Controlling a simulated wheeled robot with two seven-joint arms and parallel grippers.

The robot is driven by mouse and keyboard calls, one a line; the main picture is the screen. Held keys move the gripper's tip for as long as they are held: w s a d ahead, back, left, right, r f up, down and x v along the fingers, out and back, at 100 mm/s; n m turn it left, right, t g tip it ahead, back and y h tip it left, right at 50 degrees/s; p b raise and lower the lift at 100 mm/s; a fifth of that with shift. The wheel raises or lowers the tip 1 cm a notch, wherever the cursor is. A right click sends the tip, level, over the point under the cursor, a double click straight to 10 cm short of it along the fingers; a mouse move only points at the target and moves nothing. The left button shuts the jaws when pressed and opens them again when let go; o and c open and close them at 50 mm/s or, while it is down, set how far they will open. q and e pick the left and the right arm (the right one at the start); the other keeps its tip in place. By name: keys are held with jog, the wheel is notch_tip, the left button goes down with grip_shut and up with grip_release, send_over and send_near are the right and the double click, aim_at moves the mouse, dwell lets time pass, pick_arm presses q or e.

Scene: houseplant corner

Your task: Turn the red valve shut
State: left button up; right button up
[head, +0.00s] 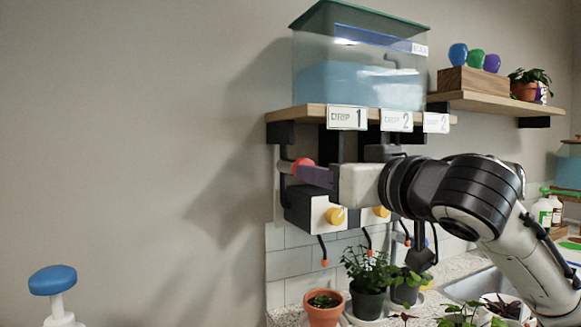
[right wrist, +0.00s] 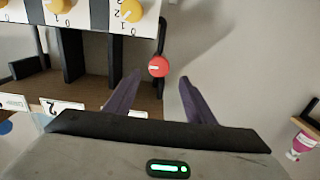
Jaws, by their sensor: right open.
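The red valve (head: 303,164) is a round red knob at the left end of the drip unit under the shelf, partly hidden by my gripper in the head view. In the right wrist view the red valve (right wrist: 159,67) shows as a round disc with a pale mark. My right gripper (head: 306,175) is beside it in the head view. In the right wrist view its two purple fingers (right wrist: 163,84) are spread, and the knob lies near the gap between their tips, closer to the left finger. I cannot tell whether they touch. My left gripper is not in view.
A lidded water tank (head: 360,75) stands on the wooden shelf (head: 290,115) above. Yellow knobs (head: 337,216) sit on the drip boxes beside the valve. Potted plants (head: 323,309) stand on the counter below. The wall left of the unit is clear.

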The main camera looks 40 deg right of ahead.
jog(key=p+x, duration=0.4)
jog(key=x, duration=0.4)
jog(key=shift+w+d, duration=0.15)
jog(key=shift+w, duration=0.2)
jog(key=c, duration=1)
